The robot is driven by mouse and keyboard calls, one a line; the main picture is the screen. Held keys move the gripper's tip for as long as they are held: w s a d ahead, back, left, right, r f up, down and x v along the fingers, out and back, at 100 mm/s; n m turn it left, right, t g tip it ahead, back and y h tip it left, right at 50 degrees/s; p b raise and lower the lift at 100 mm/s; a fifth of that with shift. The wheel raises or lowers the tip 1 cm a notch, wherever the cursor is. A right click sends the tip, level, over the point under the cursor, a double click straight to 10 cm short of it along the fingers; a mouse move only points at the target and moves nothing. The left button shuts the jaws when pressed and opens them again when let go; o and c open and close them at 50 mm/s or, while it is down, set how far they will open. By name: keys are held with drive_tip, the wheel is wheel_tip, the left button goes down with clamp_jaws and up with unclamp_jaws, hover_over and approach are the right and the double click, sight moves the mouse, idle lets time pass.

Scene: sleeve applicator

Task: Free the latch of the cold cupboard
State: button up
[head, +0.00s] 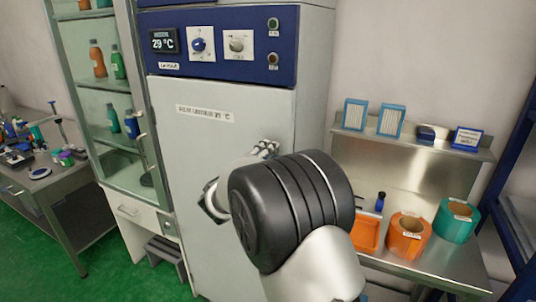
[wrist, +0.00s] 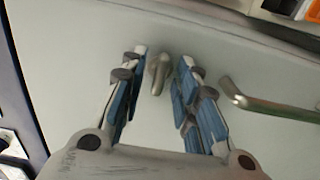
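The cold cupboard (head: 190,140) is a tall pale cabinet with a blue control panel on top, its door looking shut. In the wrist view its pale door face (wrist: 80,50) fills most of the picture. A small metal lever, seemingly the latch (wrist: 158,72), shows between the fingertips of my gripper (wrist: 163,60). My gripper is open, with one blue-padded finger on each side of the lever and gaps visible on both sides. I cannot tell how deep the lever sits between them. In the head view my wrist hides the latch and most of the gripper.
A bent metal bar handle (wrist: 265,103) stands right of my fingers in the wrist view. A steel bench (head: 440,262) with orange and green rolls is right of the cupboard. A glass-fronted cabinet (head: 118,100) stands at left, beside a grey workbench (head: 65,185).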

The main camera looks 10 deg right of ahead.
clamp_jaws()
drive_tip(key=shift+n, duration=0.3)
drive_tip(key=n, duration=0.7)
drive_tip(key=shift+r, duration=0.1)
drive_tip(key=n+p, duration=0.3)
drive_tip(key=n, duration=0.2)
drive_tip(key=shift+n, duration=0.3)
drive_tip(key=n+p, duration=0.3)
drive_tip(key=n, duration=0.1)
drive_tip(key=shift+n, duration=0.3)
idle(0.4)
